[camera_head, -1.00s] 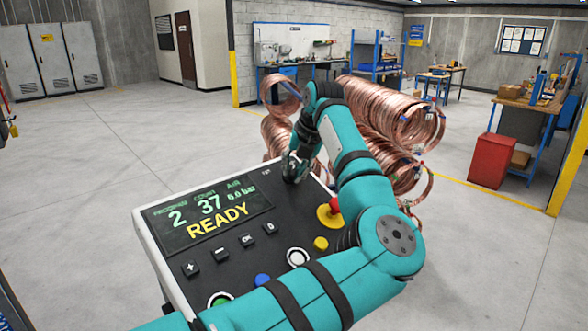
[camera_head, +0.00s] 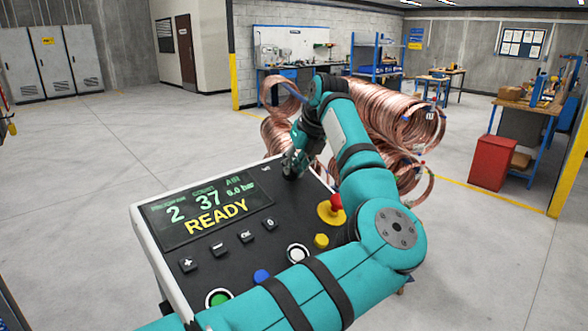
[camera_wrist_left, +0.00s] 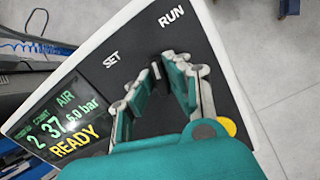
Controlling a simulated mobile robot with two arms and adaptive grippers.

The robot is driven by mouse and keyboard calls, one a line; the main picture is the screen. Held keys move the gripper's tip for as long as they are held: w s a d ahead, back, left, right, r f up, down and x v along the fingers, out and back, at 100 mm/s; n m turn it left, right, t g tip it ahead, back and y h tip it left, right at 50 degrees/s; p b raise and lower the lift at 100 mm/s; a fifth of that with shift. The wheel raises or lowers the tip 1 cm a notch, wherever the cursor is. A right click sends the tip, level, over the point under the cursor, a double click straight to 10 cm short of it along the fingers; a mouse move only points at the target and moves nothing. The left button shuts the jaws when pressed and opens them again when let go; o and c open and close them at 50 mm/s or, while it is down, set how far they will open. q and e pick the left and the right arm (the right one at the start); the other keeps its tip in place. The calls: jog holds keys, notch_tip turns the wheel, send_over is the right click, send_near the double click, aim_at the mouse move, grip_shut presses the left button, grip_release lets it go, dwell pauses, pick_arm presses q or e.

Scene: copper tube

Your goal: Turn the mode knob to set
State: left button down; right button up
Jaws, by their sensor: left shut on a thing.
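The control panel (camera_head: 255,238) has a dark face with a white rim and fills the lower middle of the head view. My left gripper (camera_head: 292,166) is down at its far edge, shut on the mode knob. The wrist view shows my left gripper (camera_wrist_left: 155,88) with a finger on either side of the dark mode knob (camera_wrist_left: 156,71). The fingers hide most of the knob, so its exact setting is hard to read. The SET label (camera_wrist_left: 111,60) is up and left of it, and the RUN label (camera_wrist_left: 171,16) is above and slightly right. My right gripper is not in view.
The panel screen (camera_head: 205,216) reads READY, with 2, 37 and 6.0 bar. A red emergency button (camera_head: 335,204) on a yellow base and several other buttons lie nearer. Copper coils (camera_head: 405,118) stand behind the panel. Open floor lies to the left.

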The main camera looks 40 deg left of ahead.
pick_arm(q)
jog(key=n, duration=0.5)
jog(key=shift+r+n, duration=0.1)
jog(key=shift+n, duration=0.3)
jog(key=n, duration=0.4)
jog(key=shift+w+g, duration=0.1)
jog(key=shift+g, duration=0.3)
jog(key=shift+n+p, duration=0.3)
jog(key=shift+n, duration=1)
jog(key=c, duration=1.3)
grip_release()
jog(key=shift+d, duration=0.1)
